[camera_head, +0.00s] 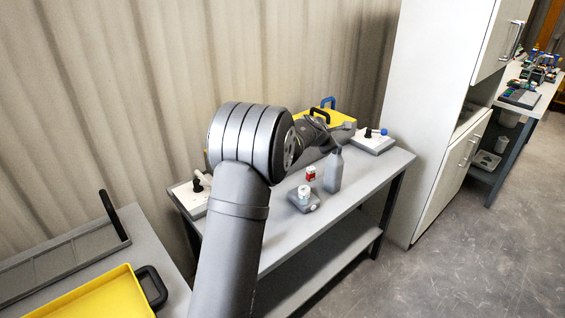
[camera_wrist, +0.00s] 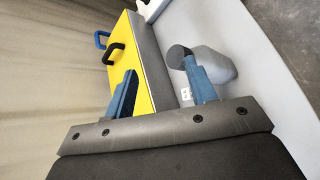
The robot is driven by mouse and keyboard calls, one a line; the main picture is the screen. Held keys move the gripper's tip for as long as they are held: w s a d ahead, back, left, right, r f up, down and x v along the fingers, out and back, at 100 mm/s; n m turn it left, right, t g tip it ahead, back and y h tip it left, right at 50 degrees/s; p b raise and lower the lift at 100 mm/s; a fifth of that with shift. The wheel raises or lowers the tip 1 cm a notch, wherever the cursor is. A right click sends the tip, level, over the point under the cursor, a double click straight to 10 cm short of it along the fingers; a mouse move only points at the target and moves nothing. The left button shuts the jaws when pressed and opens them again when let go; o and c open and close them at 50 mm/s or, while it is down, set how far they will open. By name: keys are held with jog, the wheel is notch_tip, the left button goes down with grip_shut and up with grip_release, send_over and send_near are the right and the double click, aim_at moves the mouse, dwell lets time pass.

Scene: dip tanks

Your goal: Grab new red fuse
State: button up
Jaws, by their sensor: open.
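A small red fuse with a white face (camera_head: 311,173) stands on the grey workbench in the head view. I cannot make it out in the wrist view. My gripper (camera_wrist: 162,82) is open, its two blue fingers apart with nothing seen held between them. In the head view it is partly hidden behind my arm, above the back of the bench near the yellow case. The red fuse is nearer the bench's front edge than my gripper.
A grey bottle (camera_head: 334,172) stands right beside the red fuse; it shows in the wrist view (camera_wrist: 216,66). A grey block with a white top (camera_head: 304,196) sits in front.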

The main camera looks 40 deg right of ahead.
jog(key=n+g+y, duration=0.3)
jog(key=n+y, duration=0.1)
jog(key=y, duration=0.1)
send_near(310, 168)
jog(key=shift+x, duration=4.2)
jog(key=shift+s, duration=0.2)
grip_shut()
